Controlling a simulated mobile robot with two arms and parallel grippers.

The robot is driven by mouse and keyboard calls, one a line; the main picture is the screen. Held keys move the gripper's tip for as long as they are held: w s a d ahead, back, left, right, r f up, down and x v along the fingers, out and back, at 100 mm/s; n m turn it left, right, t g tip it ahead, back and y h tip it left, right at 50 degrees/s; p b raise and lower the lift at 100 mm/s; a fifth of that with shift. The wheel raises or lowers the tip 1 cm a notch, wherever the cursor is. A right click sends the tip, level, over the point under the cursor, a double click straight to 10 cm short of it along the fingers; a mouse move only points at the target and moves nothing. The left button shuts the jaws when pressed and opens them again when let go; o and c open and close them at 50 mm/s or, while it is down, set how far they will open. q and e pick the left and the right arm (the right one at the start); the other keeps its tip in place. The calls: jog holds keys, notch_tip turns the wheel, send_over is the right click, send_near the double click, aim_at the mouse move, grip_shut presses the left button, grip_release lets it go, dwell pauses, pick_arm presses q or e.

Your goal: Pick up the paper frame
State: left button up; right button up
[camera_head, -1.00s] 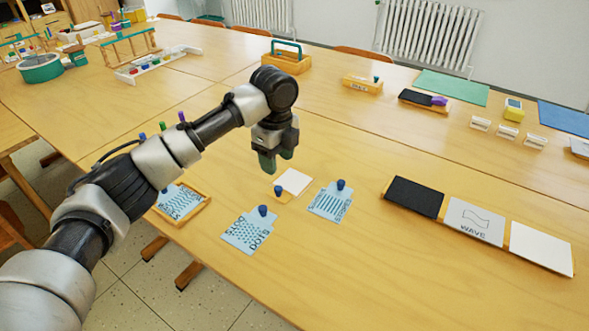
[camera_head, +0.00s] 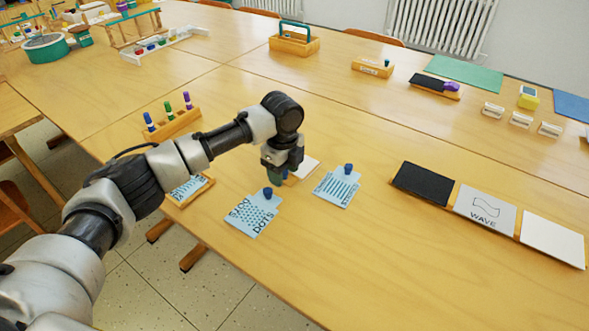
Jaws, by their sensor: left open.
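A small piece with a white sheet (camera_head: 307,168), which looks like the paper frame, lies flat on the table in the middle of the view. My left gripper (camera_head: 281,178) points down over its near left end and hides its blue knob and most of its wooden part. The gripper is open; I cannot tell whether its fingers touch the piece. My right gripper is not in view.
A blue dots stencil (camera_head: 252,214) and a striped stencil (camera_head: 337,188), both with blue knobs, lie close by. Another stencil in a wooden tray (camera_head: 197,192) is partly behind my arm. A long panel (camera_head: 486,207) lies right. A marker rack (camera_head: 172,124) stands behind.

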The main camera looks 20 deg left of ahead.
pick_arm(q)
jog(key=shift+c, duration=0.3)
grip_shut()
